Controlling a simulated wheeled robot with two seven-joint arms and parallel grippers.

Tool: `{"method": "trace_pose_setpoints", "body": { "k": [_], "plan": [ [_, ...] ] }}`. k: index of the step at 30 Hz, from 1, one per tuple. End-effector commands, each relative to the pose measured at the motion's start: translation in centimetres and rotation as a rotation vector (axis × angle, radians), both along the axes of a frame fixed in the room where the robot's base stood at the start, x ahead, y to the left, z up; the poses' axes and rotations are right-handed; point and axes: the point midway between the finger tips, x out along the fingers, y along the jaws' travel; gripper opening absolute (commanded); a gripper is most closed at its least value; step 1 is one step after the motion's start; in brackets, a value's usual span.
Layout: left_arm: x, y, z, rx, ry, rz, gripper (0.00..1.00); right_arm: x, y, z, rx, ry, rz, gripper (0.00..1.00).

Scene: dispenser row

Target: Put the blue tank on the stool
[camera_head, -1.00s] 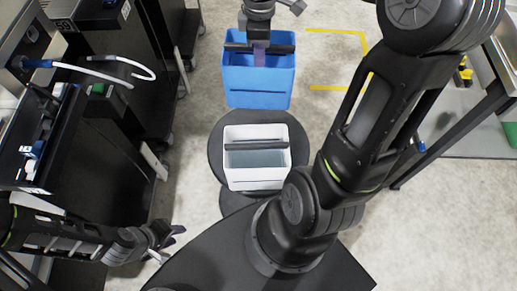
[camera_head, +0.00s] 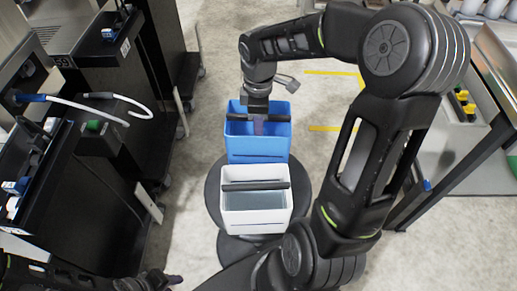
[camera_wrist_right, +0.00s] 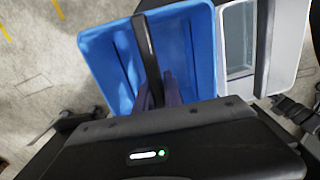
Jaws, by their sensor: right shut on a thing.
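The blue tank (camera_head: 257,147) is an open box with a dark bar handle across its top. My right gripper (camera_head: 258,122) is shut on that handle from above; the tank hangs upright. It also shows in the right wrist view (camera_wrist_right: 105,60). The stool (camera_head: 214,190) has a round dark seat with a white tank (camera_head: 256,214) on it. The blue tank is just behind the white tank, over the seat's far part; I cannot tell whether it touches the seat. My left gripper (camera_head: 172,281) is at the bottom edge, partly cut off, its opening unclear.
The white tank (camera_wrist_right: 280,45) is close beside the blue tank in the right wrist view. Black cabinets with white hoses (camera_head: 75,107) stand on the left. A bench (camera_head: 470,145) is on the right. Open floor with yellow tape (camera_head: 335,73) lies behind the stool.

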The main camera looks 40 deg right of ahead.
Motion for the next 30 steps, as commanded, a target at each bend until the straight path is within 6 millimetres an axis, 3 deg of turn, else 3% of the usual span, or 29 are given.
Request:
{"method": "trace_pose_setpoints", "body": {
  "k": [4,14,23,30],
  "plan": [
    [0.0,0.0,-0.2,0.0,0.0,0.0,0.34,0.0,0.0,-2.1,0.001,0.001,0.001,0.0],
    [0.0,0.0,-0.2,0.0,0.0,0.0,0.34,0.1,0.0,-2.4,-0.001,-0.002,0.0,0.0],
    [0.0,0.0,-0.6,0.0,0.0,0.0,0.34,0.0,0.0,-5.8,0.001,0.002,0.0,0.0],
    [0.0,0.0,-0.5,0.0,0.0,0.0,0.34,0.0,0.0,-6.1,0.0,-0.003,0.0,0.0]
  ]
}}
